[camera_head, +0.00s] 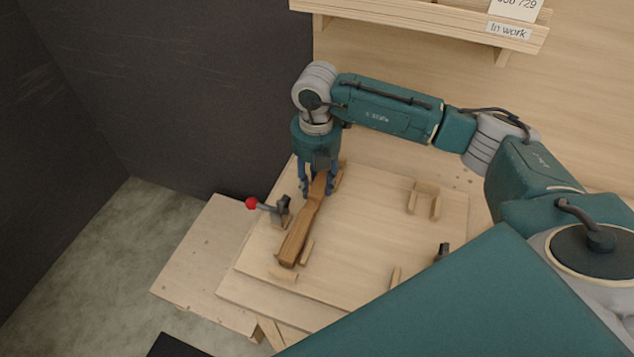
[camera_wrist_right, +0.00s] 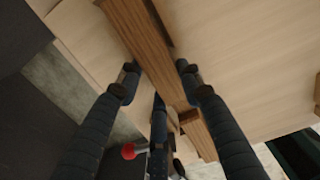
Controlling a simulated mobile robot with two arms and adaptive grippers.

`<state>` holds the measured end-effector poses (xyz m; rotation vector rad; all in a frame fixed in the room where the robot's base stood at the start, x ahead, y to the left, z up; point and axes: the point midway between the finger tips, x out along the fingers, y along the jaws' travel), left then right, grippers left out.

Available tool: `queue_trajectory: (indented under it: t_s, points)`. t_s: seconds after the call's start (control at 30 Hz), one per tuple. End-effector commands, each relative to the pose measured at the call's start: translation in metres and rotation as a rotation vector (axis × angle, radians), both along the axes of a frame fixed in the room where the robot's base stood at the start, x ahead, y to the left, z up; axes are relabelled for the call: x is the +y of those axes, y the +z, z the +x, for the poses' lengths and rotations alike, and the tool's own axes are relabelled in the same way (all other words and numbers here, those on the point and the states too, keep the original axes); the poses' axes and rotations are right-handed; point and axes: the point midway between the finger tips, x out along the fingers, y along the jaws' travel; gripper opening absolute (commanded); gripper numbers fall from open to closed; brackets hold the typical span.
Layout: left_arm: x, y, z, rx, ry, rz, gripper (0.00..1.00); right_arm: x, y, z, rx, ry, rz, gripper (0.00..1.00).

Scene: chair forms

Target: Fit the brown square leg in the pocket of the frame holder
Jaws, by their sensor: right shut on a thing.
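The brown square leg (camera_head: 298,232) lies lengthwise over the left part of the pale wooden frame holder (camera_head: 360,240). Its near end is beside small wooden blocks (camera_head: 307,252) that border a pocket. I cannot tell whether the leg is fully down between them. My right gripper (camera_head: 318,192) points down and is shut on the leg near its far end. In the right wrist view the leg (camera_wrist_right: 148,40) runs between the dark fingers (camera_wrist_right: 158,78). The fingers hide part of the leg's far end. My left gripper is not in view.
A clamp with a red knob (camera_head: 252,203) stands left of the leg, close to my right gripper. More wooden blocks (camera_head: 435,205) sit at the holder's right, and another dark clamp (camera_head: 442,250) is there. A shelf (camera_head: 410,14) hangs above. The holder's middle is clear.

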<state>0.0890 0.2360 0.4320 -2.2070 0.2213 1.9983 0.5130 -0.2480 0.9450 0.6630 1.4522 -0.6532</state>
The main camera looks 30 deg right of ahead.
Motion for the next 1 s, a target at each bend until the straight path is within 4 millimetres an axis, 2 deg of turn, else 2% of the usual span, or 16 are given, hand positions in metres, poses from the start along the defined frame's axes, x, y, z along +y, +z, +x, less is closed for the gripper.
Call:
queue_trajectory:
  t_s: [0.03, 0.27, 0.3, 0.4, 0.8, 0.87, 1.0]
  points:
    - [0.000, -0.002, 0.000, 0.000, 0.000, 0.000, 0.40, 0.002, -0.012, -0.009, 0.028, 0.002, -0.001, 0.04]
    - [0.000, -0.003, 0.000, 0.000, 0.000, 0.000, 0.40, 0.002, -0.013, -0.009, 0.029, 0.002, 0.001, 0.04]
    - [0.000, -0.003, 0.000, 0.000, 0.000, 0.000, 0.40, 0.003, -0.013, -0.009, 0.028, 0.002, 0.002, 0.40]
    - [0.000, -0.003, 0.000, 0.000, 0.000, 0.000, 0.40, 0.003, -0.014, -0.009, 0.029, 0.002, 0.002, 0.58]
    - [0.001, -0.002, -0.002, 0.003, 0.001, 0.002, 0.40, 0.003, -0.011, -0.010, 0.030, 0.007, 0.001, 0.58]
    - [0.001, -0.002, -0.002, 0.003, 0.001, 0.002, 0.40, 0.003, -0.007, -0.009, 0.029, 0.007, 0.001, 0.58]
    - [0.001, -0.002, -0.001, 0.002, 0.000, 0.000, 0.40, 0.002, 0.015, -0.006, 0.021, 0.005, 0.001, 0.58]
